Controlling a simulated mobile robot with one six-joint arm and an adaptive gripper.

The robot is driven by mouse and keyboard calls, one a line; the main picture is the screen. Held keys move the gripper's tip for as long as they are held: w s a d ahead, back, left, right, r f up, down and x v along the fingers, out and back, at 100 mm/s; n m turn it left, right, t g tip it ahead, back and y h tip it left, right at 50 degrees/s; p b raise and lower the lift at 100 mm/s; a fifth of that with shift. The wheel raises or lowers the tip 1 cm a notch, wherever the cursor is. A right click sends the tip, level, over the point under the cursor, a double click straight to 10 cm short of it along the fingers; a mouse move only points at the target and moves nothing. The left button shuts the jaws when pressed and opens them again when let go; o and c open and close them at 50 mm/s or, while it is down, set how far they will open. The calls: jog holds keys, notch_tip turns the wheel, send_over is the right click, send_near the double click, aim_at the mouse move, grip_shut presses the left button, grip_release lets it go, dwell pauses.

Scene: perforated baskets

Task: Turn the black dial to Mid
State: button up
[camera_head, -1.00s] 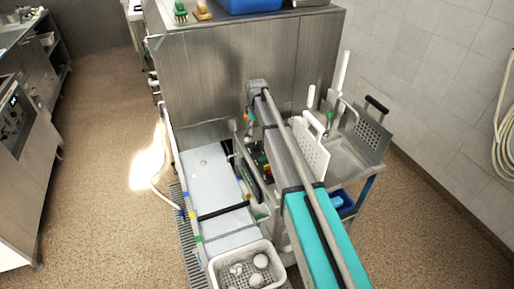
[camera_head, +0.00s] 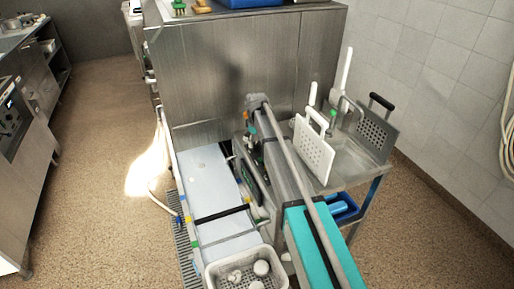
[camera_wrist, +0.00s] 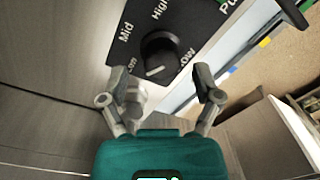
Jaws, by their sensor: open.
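The black dial (camera_wrist: 160,52) is in the wrist view, a round knob with a white mark on its lower side. It sits on a black panel (camera_wrist: 205,18) with white labels. "Mid" is at the left, "High" at the top, a label ending in "ow" at the right, and a partly hidden label at lower left. The white mark points down, away from "Mid" and "High". My gripper (camera_wrist: 162,80) is open and empty, its two fingers on either side just below the dial. I cannot tell whether they touch it. In the head view my arm hides the dial.
A steel cabinet (camera_head: 225,70) stands behind the arm. A pale conveyor-like surface (camera_head: 205,170) lies at the left, with a perforated basket (camera_head: 215,275) at its near end.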

jog(key=shift+f+b, duration=0.35)
jog(key=shift+f, duration=0.25)
grip_shut()
